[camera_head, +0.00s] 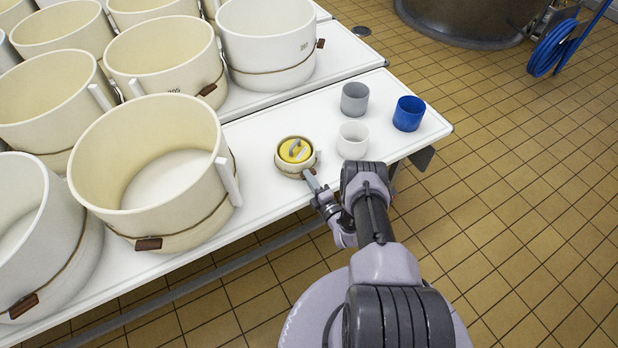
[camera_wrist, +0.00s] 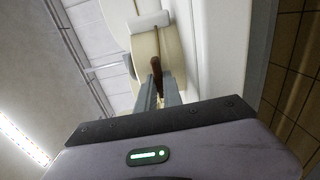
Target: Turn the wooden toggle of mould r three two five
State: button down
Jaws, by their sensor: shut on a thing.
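My gripper's two fingers (camera_wrist: 158,88) are shut on the toggle from either side. In the head view the toggle is hidden by the fingers. I cannot read a number on this mould.
Several large cream moulds (camera_head: 130,150) with straps and brown toggles fill the left. A white cup (camera_head: 352,141), a grey cup (camera_head: 355,98) and a blue cup (camera_head: 408,114) stand to the right. The table (camera_head: 260,205) is bare near its front edge; tiled floor is open at right.

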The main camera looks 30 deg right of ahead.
dwell(0.4)
jog(key=c, duration=1.5)
grip_release()
jog(key=s+p, duration=0.1)
jog(key=s, duration=0.4)
jog(key=s+p, duration=0.1)
jog(key=s, duration=0.5)
jog(key=s+p, duration=0.2)
jog(key=s, duration=0.4)
jog(key=shift+s+d, duration=0.2)
jog(key=shift+d, duration=0.1)
